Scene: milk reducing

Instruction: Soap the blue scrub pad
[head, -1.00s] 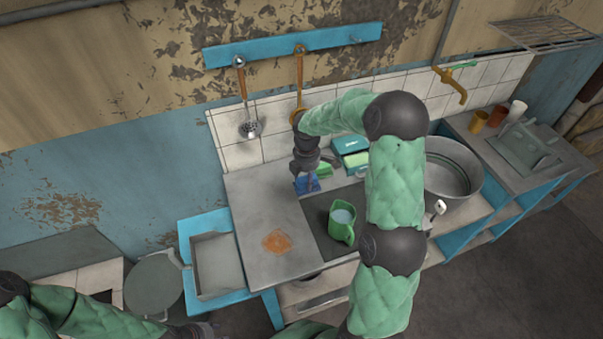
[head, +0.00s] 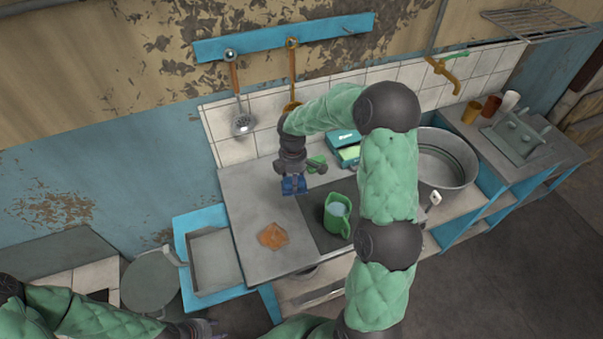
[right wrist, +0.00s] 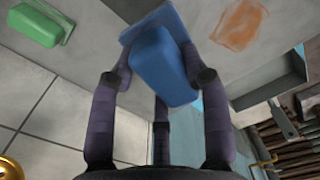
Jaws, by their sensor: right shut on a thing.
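The blue scrub pad (head: 294,185) is in my right gripper (head: 292,178) over the grey countertop in the head view. In the right wrist view the pad (right wrist: 164,62) sits between the fingers of my right gripper (right wrist: 162,80), which are shut on it. A green soap-like block (head: 317,164) lies on the counter behind and right of the pad; it also shows in the right wrist view (right wrist: 36,26), apart from the gripper. My left gripper (head: 208,328) is at the bottom edge of the head view, mostly cut off, so its jaws cannot be made out.
A green jug (head: 337,214) with pale liquid stands on the dark counter panel. A teal box (head: 343,138) is near the wall. An orange stain (head: 272,236) marks the counter. A large metal pot (head: 449,160) is at right. The counter's left part is clear.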

